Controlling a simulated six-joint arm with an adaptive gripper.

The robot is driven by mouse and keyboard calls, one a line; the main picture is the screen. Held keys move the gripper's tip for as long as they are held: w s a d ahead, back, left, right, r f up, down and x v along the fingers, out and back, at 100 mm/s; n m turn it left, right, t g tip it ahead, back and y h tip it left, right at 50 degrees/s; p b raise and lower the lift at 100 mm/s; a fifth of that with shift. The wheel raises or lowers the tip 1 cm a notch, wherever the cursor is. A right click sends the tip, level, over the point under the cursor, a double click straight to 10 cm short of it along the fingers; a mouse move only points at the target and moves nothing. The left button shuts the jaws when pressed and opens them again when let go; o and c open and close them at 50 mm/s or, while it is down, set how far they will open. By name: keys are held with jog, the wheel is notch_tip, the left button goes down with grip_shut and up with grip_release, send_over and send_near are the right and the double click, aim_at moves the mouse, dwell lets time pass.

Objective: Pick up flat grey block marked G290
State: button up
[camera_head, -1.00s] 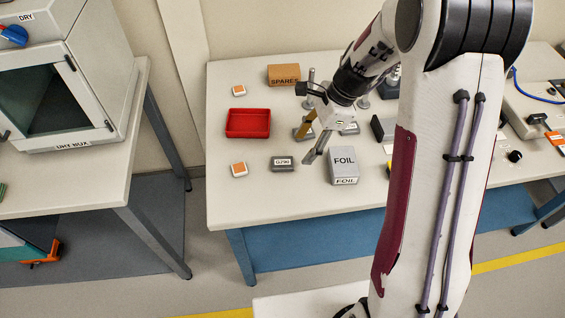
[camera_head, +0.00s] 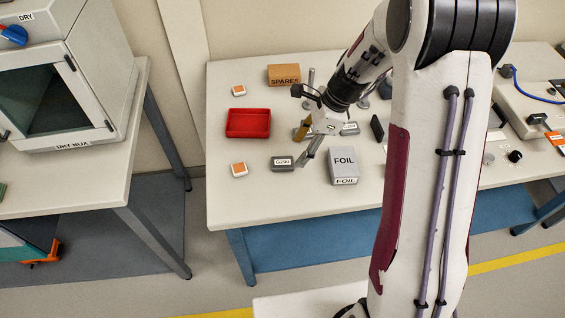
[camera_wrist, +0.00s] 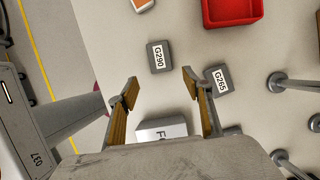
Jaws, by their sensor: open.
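The flat grey block marked G290 (camera_head: 283,163) lies on the table between the orange-and-white square and the FOIL box. It also shows in the wrist view (camera_wrist: 157,57), ahead of my fingertips and between their lines. My gripper (camera_head: 305,146) is open and empty above the table, just right of the G290 block in the head view. In the wrist view my gripper (camera_wrist: 159,85) has its two fingers spread wide. A similar block marked G285 (camera_wrist: 216,79) lies close by the right fingertip in the wrist view.
The FOIL box (camera_head: 344,166) stands right of G290. A red tray (camera_head: 248,123), a SPARES box (camera_head: 284,75) and two orange-and-white squares (camera_head: 239,170) are on the table. Metal posts (camera_wrist: 291,83) stand at the right in the wrist view. The table front left is clear.

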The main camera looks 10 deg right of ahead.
aim_at(292, 162)
jog(key=shift+f, duration=0.2)
jog(key=shift+x, duration=2.6)
jog(key=shift+w+d, duration=0.1)
jog(key=shift+d, duration=0.05)
jog(key=c, duration=1.2)
